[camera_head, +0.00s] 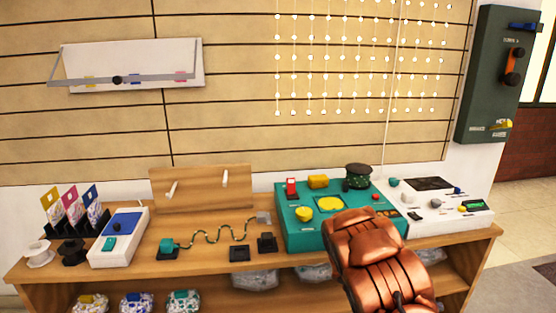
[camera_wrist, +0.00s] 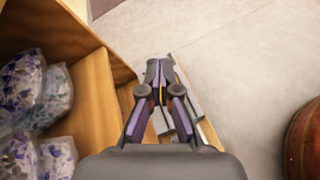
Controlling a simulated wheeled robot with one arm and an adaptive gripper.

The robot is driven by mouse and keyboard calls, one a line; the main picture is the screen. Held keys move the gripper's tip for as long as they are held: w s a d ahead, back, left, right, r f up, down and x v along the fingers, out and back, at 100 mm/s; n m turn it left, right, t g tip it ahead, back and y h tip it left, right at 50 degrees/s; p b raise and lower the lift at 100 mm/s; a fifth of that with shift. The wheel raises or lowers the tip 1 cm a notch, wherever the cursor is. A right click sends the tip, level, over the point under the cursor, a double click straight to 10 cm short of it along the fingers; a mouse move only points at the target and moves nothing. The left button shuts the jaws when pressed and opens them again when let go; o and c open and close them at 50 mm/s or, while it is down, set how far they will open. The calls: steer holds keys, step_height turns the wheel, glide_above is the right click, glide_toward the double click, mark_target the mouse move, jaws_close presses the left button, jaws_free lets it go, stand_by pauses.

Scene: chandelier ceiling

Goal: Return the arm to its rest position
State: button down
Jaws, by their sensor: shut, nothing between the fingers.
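My gripper (camera_wrist: 156,70) shows in the wrist view, with its fingers together and nothing between them. It is beside the wooden shelf unit (camera_wrist: 95,85), with pale floor (camera_wrist: 225,50) beyond the fingertips. In the head view my copper-coloured arm reaches up from the bottom edge, right of centre, in front of the table (camera_head: 215,255). The gripper's fingers cannot be made out there. The arm hides part of the table's front edge and of the shelf below.
A teal console (camera_head: 300,240), a white panel (camera_head: 455,222) and a white-and-blue box (camera_head: 125,222) stand on the table. A wavy wire (camera_head: 205,238) lies between them. Bags of coloured pieces (camera_wrist: 20,85) fill the shelf at left in the wrist view.

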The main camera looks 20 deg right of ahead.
steer(key=s+a+r+m+y+p, duration=0.1)
steer(key=s+a+r+m+p, duration=0.25)
steer(key=r, duration=0.55)
steer(key=s+a+r+m+g+y+p, duration=0.1)
steer(key=s+a+r+m+y+p, duration=0.25)
steer(key=r, duration=0.55)
steer(key=s+a+r+m+h+p, duration=0.1)
steer(key=s+a+r+p, duration=0.1)
steer(key=a+r+p, duration=0.55)
steer(key=s+a+r+m+t+y+p, duration=0.1)
steer(key=s+a+r+y+p, duration=0.3)
steer(key=s+a+r+p, duration=0.3)
steer(key=s+a+r+m+t+y+p, duration=0.1)
steer(key=s+a+r+y+p, duration=0.4)
steer(key=a+r, duration=1)
steer(key=s+a+t+p, duration=0.1)
steer(key=s+a, duration=0.1)
steer(key=a, duration=0.2)
steer(key=shift+a+m+p, duration=0.25)
steer(key=shift+m+p, duration=0.05)
steer(key=shift+p, duration=0.05)
steer(key=shift+r, duration=0.1)
